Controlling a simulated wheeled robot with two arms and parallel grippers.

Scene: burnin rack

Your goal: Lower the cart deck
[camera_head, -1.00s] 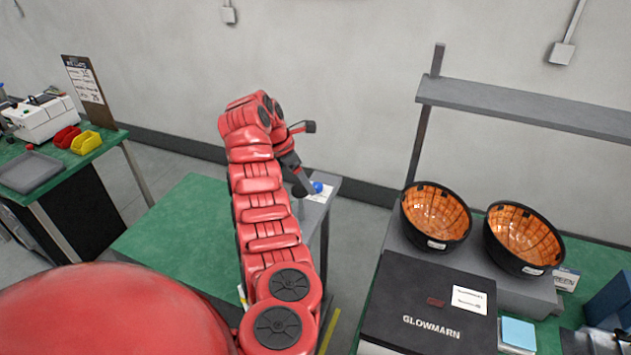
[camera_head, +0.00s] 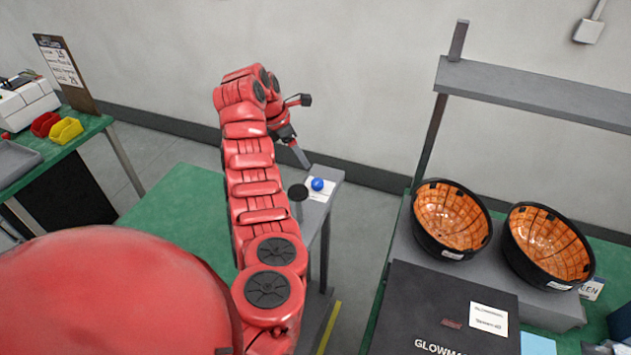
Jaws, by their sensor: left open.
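The cart deck (camera_head: 172,210) is a flat green top at centre left, partly hidden by my red left arm and my red body. A grey control ledge (camera_head: 334,178) is at its right side. On the ledge are a round blue button (camera_head: 317,184) on a white label and a black round knob (camera_head: 298,192) on a stem. My left gripper (camera_head: 301,160) is open and empty, just above and beyond the knob and button in the picture, apart from both. One finger is mostly hidden. My right gripper is out of view.
At right, a green bench holds a black GLOWMARN case (camera_head: 440,310) and two black bowls with orange insides (camera_head: 452,220), (camera_head: 547,247) under a grey shelf (camera_head: 540,92). At left, another green table (camera_head: 85,135) holds red and yellow bins. A wall stands behind.

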